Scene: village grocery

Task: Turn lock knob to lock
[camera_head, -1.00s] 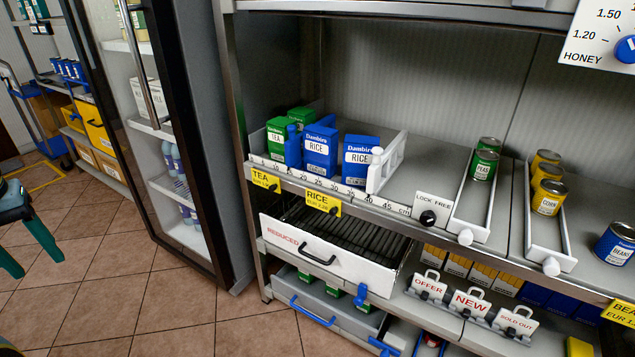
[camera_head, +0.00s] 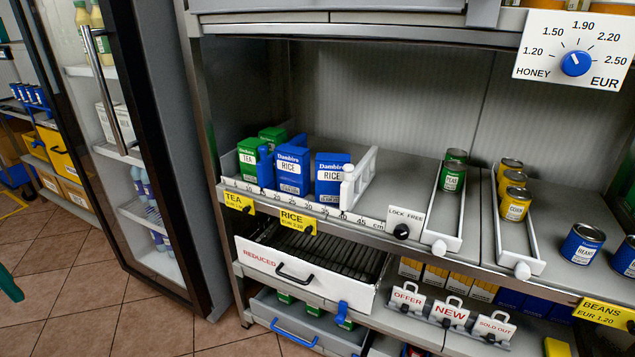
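The lock knob (camera_head: 401,231) is a small black round knob on the shelf's front edge, right of the centimetre scale. Its white label (camera_head: 405,216) reads "LOCK FREE" and sits just above it. The knob's pointer is too small to read, so I cannot tell its setting. A white sliding divider (camera_head: 357,180) stands to the left of the knob, beside the blue rice boxes (camera_head: 333,178). My gripper is not in view.
The REDUCED drawer (camera_head: 300,270) juts out below the shelf, left of the knob. White can tracks (camera_head: 443,243) with projecting knobs lie to the right. Standing signs (camera_head: 450,311) are below. A honey price dial (camera_head: 576,64) hangs at upper right.

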